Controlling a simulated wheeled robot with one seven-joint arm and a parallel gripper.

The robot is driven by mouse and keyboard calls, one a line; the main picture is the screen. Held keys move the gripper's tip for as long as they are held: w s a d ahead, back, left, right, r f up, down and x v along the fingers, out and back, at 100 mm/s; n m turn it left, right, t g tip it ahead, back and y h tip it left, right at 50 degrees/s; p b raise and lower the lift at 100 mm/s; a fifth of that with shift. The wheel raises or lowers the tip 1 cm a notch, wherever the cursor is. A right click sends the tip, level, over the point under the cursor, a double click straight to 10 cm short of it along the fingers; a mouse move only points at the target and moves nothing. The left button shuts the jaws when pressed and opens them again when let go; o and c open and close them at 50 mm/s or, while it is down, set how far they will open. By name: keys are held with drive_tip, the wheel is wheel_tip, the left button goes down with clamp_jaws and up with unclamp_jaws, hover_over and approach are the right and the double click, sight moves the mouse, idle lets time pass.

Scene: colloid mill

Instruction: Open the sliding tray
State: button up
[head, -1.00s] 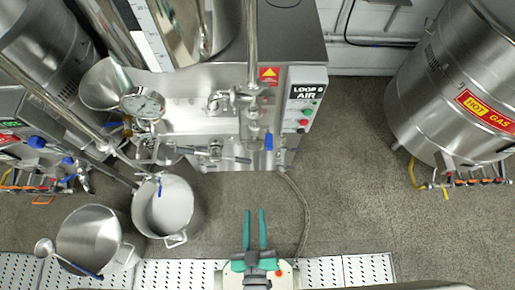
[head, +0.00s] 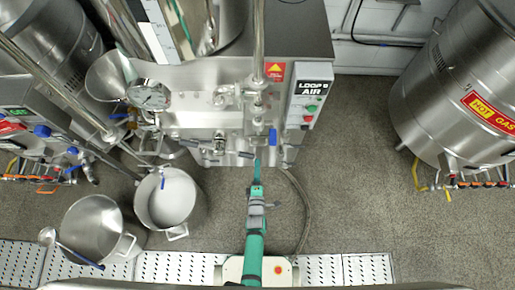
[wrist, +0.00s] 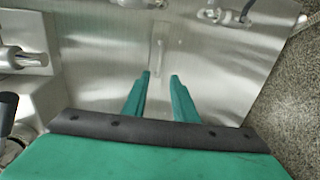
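The steel machine (head: 225,110) with the "LOOP 9 AIR" panel stands ahead of me. In the wrist view its smooth steel face (wrist: 100,75) fills the middle, with a slim upright bar or handle (wrist: 159,42) on it. I cannot tell for sure whether this face is the sliding tray's front. My gripper (wrist: 160,76) has two green fingers apart with nothing between them, pointing at the face just below the bar. In the head view my gripper (head: 257,163) is seen edge-on, close to the machine's lower front; contact cannot be told.
Valves and pipes with a blue handle (head: 272,137) overhang the gripper. Steel pots (head: 170,200) stand to the left. A grey hose (head: 301,205) lies on the floor to the right. The hot gas tank (head: 455,95) is far right, with free floor before it.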

drive_tip(key=x, duration=1)
drive_tip(key=shift+w, duration=0.35)
drive_tip(key=shift+f, duration=0.1)
clamp_jaws()
idle(1.0)
